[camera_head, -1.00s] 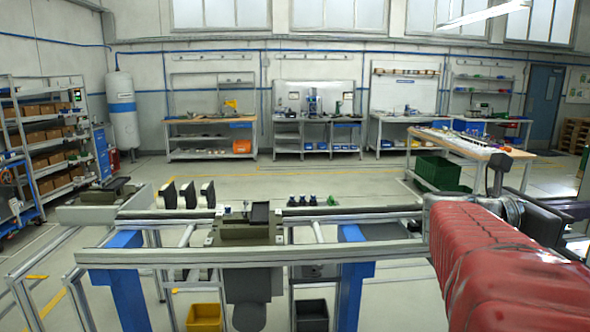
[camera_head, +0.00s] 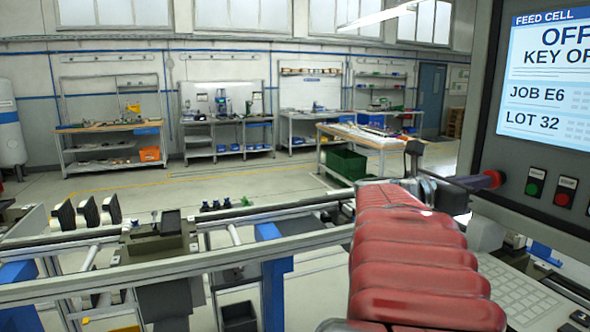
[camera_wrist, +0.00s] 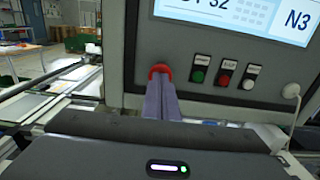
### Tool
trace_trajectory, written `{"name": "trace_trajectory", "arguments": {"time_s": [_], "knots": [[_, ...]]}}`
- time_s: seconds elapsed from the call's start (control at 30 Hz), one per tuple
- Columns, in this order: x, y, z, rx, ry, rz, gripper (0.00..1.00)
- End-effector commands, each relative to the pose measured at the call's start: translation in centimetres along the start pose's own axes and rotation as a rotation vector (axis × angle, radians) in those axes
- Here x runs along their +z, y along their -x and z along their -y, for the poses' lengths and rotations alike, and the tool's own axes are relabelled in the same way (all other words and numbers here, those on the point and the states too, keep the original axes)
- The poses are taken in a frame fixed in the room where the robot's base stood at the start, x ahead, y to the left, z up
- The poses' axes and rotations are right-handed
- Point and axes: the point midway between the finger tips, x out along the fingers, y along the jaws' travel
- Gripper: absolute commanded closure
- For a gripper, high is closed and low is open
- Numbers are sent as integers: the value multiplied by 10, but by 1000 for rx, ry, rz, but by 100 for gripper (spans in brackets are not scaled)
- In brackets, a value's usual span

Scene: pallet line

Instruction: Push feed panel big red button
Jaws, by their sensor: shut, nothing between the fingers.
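The feed panel (camera_head: 510,160) stands at the right in the head view and fills much of the wrist view (camera_wrist: 135,30). Its big red button (camera_wrist: 160,70) sits at the panel's left side, and it also shows in the head view (camera_head: 492,179). My gripper (camera_wrist: 160,84) is shut and empty, its purple fingers pointing at the panel. In the wrist view the fingertips overlap the button's lower part. In the head view the gripper (camera_head: 479,182) reaches up to the button from the left. I cannot tell if they touch.
Small green (camera_wrist: 198,75), red (camera_wrist: 225,77) and white (camera_wrist: 248,82) buttons sit right of the big one. The lit screen (camera_head: 555,75) above reads "FEED CELL", "OFF", "JOB E6" and "LOT 32". A keyboard (camera_head: 515,290) lies below the panel. The conveyor line (camera_head: 80,265) runs at left.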

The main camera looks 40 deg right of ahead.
Motion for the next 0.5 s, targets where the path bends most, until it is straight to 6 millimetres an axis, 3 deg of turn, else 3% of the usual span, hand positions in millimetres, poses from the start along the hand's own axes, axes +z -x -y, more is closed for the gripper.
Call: {"name": "trace_trajectory", "arguments": {"time_s": [0.2, 0.5], "knots": [[0, -13, 1, -2, 0, 0, 100], [1, -14, 0, -1, 0, 1, 100]]}}
